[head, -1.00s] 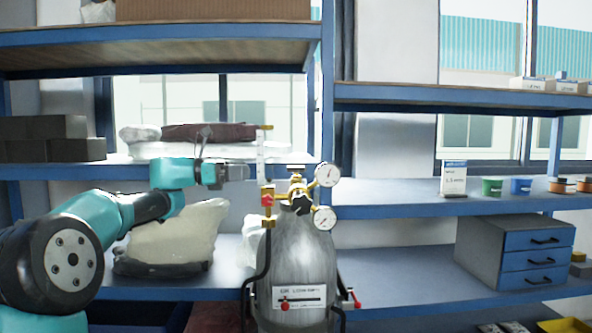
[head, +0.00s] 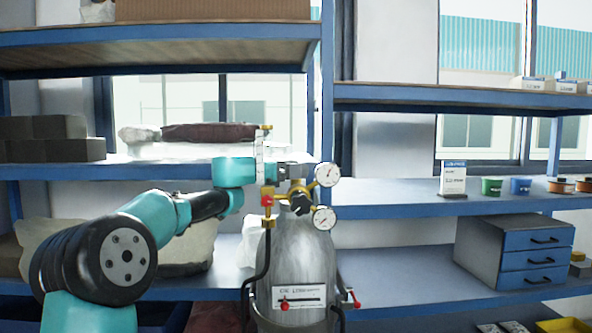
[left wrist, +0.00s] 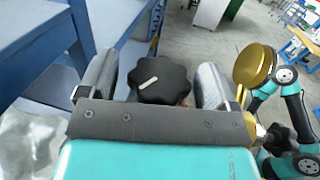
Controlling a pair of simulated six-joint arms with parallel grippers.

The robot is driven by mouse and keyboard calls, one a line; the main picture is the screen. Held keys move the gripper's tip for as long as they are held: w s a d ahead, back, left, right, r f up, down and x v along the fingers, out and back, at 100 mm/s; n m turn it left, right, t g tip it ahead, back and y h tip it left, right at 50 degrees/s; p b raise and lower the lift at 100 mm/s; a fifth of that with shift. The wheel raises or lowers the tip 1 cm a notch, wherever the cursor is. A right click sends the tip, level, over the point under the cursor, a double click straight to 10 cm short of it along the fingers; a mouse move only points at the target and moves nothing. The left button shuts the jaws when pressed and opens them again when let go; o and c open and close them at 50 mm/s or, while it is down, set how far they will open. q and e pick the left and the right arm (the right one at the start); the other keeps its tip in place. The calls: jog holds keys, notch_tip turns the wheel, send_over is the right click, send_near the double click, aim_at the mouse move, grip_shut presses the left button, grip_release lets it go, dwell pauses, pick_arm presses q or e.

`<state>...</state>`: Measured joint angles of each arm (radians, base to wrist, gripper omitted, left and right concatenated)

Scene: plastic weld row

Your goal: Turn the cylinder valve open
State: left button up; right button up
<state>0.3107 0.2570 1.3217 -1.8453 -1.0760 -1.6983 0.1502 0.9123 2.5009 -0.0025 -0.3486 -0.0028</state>
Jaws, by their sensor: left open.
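The grey gas cylinder (head: 293,255) stands upright in front of the shelves, with a brass regulator and two round gauges (head: 327,174) at its top. My left gripper (head: 297,171) reaches in from the left at the cylinder's top. In the left wrist view my gripper (left wrist: 157,80) is open. A black lobed valve knob (left wrist: 160,84) with a white mark lies between its two fingers. Small gaps show on both sides, so it is not clamped. The gripper hides this knob in the head view. A second black knob (head: 301,203) is on the regulator's front.
Blue shelves (head: 400,211) stand close behind the cylinder. A red-and-brass fitting (head: 267,196) with a dark hose is left of the cylinder neck. A gold gauge (left wrist: 254,66) is close beside the right finger.

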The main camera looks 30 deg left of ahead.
pick_arm(q)
jog(key=shift+d, duration=0.1)
jog(key=shift+c, duration=0.4)
jog(key=c, duration=0.8)
jog(key=shift+n+t+y, duration=0.8)
jog(key=shift+y, duration=0.2)
jog(key=o, duration=0.9)
jog(key=v, duration=1.7)
jog(key=shift+s, duration=0.15)
